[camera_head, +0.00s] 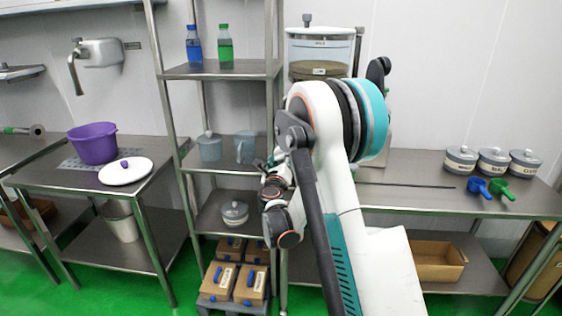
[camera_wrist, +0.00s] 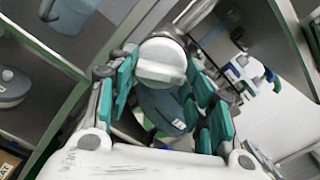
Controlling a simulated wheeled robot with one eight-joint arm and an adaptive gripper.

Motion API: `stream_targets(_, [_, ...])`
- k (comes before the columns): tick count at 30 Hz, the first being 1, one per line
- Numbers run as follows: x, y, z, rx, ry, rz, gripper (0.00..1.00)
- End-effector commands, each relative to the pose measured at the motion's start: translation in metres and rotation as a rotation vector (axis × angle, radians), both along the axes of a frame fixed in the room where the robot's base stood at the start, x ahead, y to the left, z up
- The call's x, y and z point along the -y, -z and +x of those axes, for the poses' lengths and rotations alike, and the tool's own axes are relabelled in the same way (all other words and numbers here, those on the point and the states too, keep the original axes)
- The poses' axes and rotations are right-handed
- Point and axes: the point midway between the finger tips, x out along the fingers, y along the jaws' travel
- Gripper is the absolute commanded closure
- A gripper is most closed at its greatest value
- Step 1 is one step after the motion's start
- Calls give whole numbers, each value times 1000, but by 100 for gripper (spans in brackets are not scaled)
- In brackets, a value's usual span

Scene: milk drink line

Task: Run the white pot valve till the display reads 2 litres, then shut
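In the head view my gripper (camera_head: 272,180) is in front of the tall shelf rack, left of my arm. In the wrist view my gripper (camera_wrist: 164,88) has its green-padded fingers apart on either side of a pale, round knob (camera_wrist: 160,62). I cannot tell whether the pads touch it or whether it is the white pot valve. A dark labelled body shows just below the knob. In the head view a clear tank (camera_head: 320,50) with a brown lower part stands behind my arm, its lower portion hidden. No readable litre display shows.
A purple pot (camera_head: 93,143) and white lid (camera_head: 126,171) rest on the left table under a wall tap (camera_head: 98,52). The rack (camera_head: 222,71) holds bottles and jugs. Grey canisters (camera_head: 461,159) and scoops (camera_head: 490,188) stand on the right table. Boxes (camera_head: 235,282) sit below.

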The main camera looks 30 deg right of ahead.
Motion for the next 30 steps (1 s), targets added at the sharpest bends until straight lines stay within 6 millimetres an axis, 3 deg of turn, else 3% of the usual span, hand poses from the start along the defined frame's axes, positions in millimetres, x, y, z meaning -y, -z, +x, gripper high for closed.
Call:
stream_targets(2, [0, 0, 0, 0, 0, 0, 79])
stream_targets(14, [0, 0, 0, 29, 0, 43, 79])
stream_targets(30, [0, 1, 0, 224, 0, 331, 79])
